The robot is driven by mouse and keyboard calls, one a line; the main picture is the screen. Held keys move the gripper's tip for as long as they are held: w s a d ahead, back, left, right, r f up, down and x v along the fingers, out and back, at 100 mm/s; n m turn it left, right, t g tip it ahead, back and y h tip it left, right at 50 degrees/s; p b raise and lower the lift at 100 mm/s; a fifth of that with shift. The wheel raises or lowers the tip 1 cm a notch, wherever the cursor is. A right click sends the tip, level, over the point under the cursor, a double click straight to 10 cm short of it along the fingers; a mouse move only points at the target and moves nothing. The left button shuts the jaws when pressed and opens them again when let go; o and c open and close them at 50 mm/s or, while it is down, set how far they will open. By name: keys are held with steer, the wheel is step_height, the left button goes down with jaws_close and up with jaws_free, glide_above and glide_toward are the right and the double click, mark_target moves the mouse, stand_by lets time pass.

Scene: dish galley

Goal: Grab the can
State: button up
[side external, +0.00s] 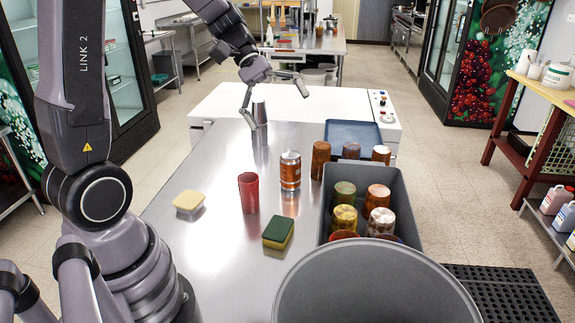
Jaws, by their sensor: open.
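A can (290,171) with a silver top and an orange-brown label stands upright on the steel counter, near its middle. My gripper (277,108) is at the far end of the counter, behind the can and apart from it. Its fingers are spread wide and I see nothing held between them. A small silver cup (260,112) stands by its left finger; I cannot tell whether they touch.
A red cup (248,193), a green-yellow sponge (278,233) and a pale yellow block (188,202) are on the counter. A brown cup (320,160) stands right of the can. A grey bin (408,205) holds several cups. A blue tray (345,131) lies behind it.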

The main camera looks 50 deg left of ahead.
steer(key=w+a+f+n+t+h, duration=0.45)
steer(key=w+a+f+n, duration=0.25)
steer(key=w, duration=0.3)
steer(key=n+t+y, duration=0.6)
steer(key=n+t, duration=0.5)
steer(key=n, duration=0.3)
glide_above(289, 173)
steer(key=s+a, duration=0.3)
steer(key=a, duration=0.1)
step_height(289, 173, down, 18)
steer(key=shift+y, duration=0.25)
steer(key=f, duration=0.7)
steer(key=shift+w+a+f, duration=0.15)
steer(key=shift+w+a, duration=0.05)
steer(key=shift+f, duration=0.15)
steer(key=shift+w+d, duration=0.15)
steer(key=shift+w, duration=0.25)
steer(key=x, duration=0.4)
steer(key=shift+w+d, duration=0.1)
steer(key=shift+c, duration=0.4)
